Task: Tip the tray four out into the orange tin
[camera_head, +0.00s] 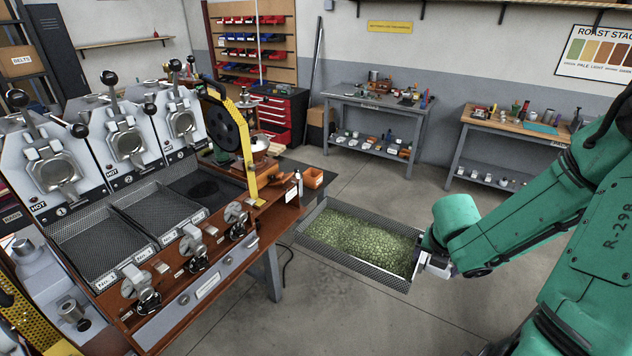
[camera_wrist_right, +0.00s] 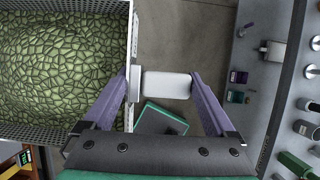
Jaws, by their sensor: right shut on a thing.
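A long mesh tray (camera_head: 340,259) full of green beans (camera_head: 362,238) hangs over the floor, right of the roaster bench, and looks about level. Its number is not readable. My right gripper (camera_head: 432,262) is shut on the grip at its right end. In the right wrist view, the two purple fingers (camera_wrist_right: 164,88) close on the pale grip (camera_wrist_right: 168,84), with the beans (camera_wrist_right: 60,65) at left. A small orange container (camera_head: 313,178), seemingly the orange tin, sits at the bench's right end, beyond the tray's far left corner; its inside is barely visible. My left gripper is out of view.
The roaster bench (camera_head: 222,272) carries empty-looking mesh trays (camera_head: 95,250) and several metal handles along its front. A grey workbench (camera_head: 375,101) and a wooden-topped one (camera_head: 515,122) stand at the back. The concrete floor (camera_head: 330,320) around the held tray is clear.

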